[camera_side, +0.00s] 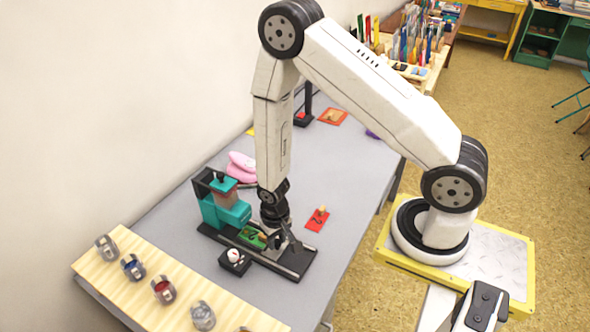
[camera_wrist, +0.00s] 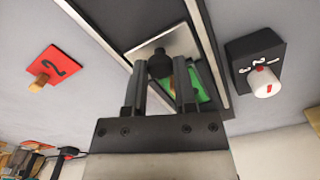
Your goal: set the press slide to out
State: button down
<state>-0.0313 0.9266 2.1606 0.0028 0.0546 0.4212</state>
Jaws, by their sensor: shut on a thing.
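The teal press (camera_side: 222,206) stands on a long dark base with rails, near the left side of the grey table. My gripper (camera_side: 277,238) is low over the base, to the right of the press. In the wrist view my gripper (camera_wrist: 160,70) is shut on the dark knob (camera_wrist: 159,60) of the press slide. The slide's pale metal plate (camera_wrist: 180,40) lies between the rails. A green card (camera_side: 251,238) is on the slide beside the gripper, partly hidden by my fingers. The dark base (camera_side: 301,263) is bare toward its right end.
A black box with a white dial (camera_side: 234,260) stands just in front of the base; the dial has a red mark (camera_wrist: 264,82). A red card with a wooden peg (camera_side: 318,219) lies right of the base. A wooden board (camera_side: 130,290) with several clear stamps lies at the front left.

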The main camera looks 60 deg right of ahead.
jog(key=s, duration=0.8)
jog(key=shift+c, duration=2.1)
grip_release()
jog(key=shift+w, duration=0.1)
jog(key=shift+w+r, duration=0.1)
jog(key=shift+r, duration=0.1)
jog(key=shift+r, duration=0.2)
notch_tip(320, 180, up, 7)
jog(key=shift+r, duration=0.1)
